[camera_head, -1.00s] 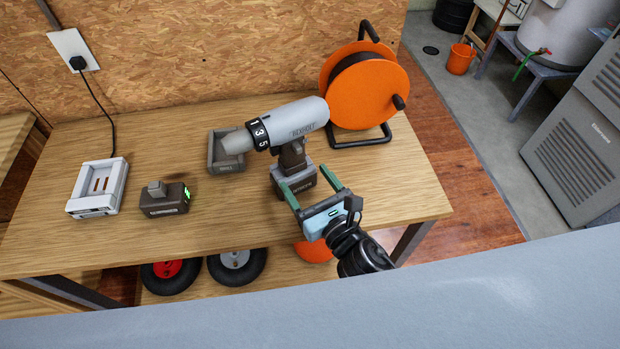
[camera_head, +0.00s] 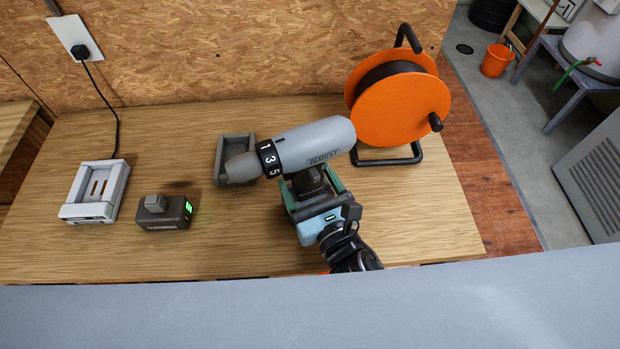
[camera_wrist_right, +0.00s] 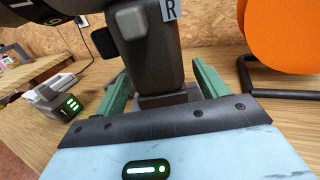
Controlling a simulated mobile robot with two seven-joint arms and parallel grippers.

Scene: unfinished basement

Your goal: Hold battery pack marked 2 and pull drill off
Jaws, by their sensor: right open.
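The grey drill (camera_head: 315,142) stands on the wooden bench, its chuck pointing left. The battery pack (camera_wrist_right: 165,99) at the foot of its handle is mostly hidden by my right gripper in the head view. My right gripper (camera_head: 311,181) is open, its green fingers on either side of that pack; I cannot tell whether they touch it. A second, dark battery pack (camera_head: 164,213) with green lights lies loose to the left. I cannot read a mark 2 on either pack. My left gripper is not in view.
A white charger (camera_head: 72,212) plugged into the wall stands at the left. A grey open tray (camera_head: 221,163) lies behind the drill's chuck. An orange cable reel (camera_head: 398,110) stands close behind the drill on the right. The bench front, left of my gripper, is clear.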

